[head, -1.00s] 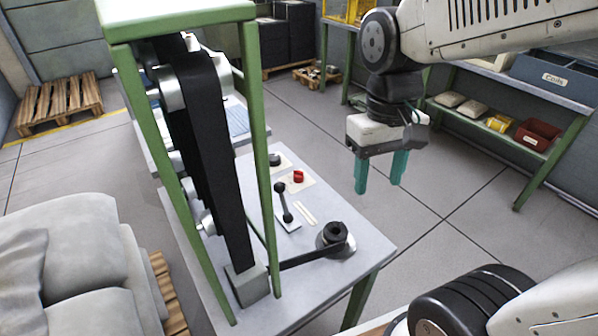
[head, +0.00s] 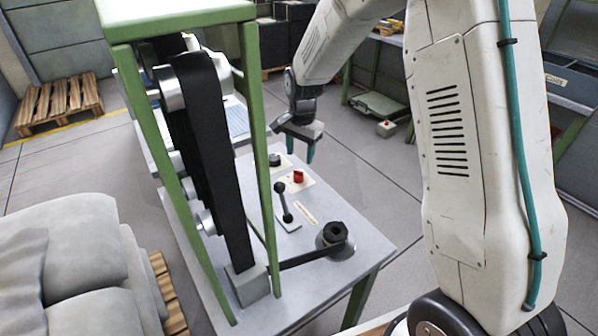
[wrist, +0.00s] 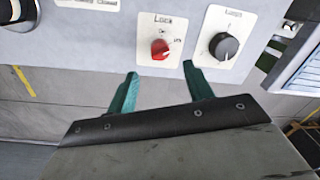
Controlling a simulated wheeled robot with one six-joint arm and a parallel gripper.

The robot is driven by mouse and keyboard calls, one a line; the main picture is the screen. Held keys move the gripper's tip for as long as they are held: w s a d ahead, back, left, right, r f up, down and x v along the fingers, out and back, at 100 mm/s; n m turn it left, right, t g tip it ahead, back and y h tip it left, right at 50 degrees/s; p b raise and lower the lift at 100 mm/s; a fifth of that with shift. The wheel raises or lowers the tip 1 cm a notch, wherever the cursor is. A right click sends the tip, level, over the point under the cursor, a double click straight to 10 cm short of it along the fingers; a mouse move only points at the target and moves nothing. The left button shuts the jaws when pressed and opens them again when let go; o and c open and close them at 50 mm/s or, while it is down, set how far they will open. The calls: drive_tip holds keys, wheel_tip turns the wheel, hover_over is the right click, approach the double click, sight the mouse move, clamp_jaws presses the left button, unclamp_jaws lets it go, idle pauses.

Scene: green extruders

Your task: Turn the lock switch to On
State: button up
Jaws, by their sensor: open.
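The red lock switch (head: 298,176) stands on a pale plate on the grey table. In the wrist view the switch (wrist: 160,49) sits on a plate marked "Lock", with small position lettering at its upper right; I cannot tell its setting surely. My gripper (wrist: 160,70) is open and empty, its teal fingers apart, pointing toward the panel with the red switch between their lines. No contact with the switch is visible.
A black knob (wrist: 223,46) on its own plate is right of the switch in the wrist view. A black lever (head: 283,200) and a round black-topped crank (head: 335,236) stand nearer on the table. The green machine frame (head: 258,130) rises at the left.

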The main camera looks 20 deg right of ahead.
sight(299, 172)
drive_tip(key=shift+f, duration=0.25)
wheel_tip(299, 172, down, 8)
drive_tip(key=shift+w+a+r, duration=0.1)
drive_tip(key=shift+w+r, duration=0.05)
drive_tip(key=shift+r, duration=0.1)
drive_tip(key=c, duration=0.9)
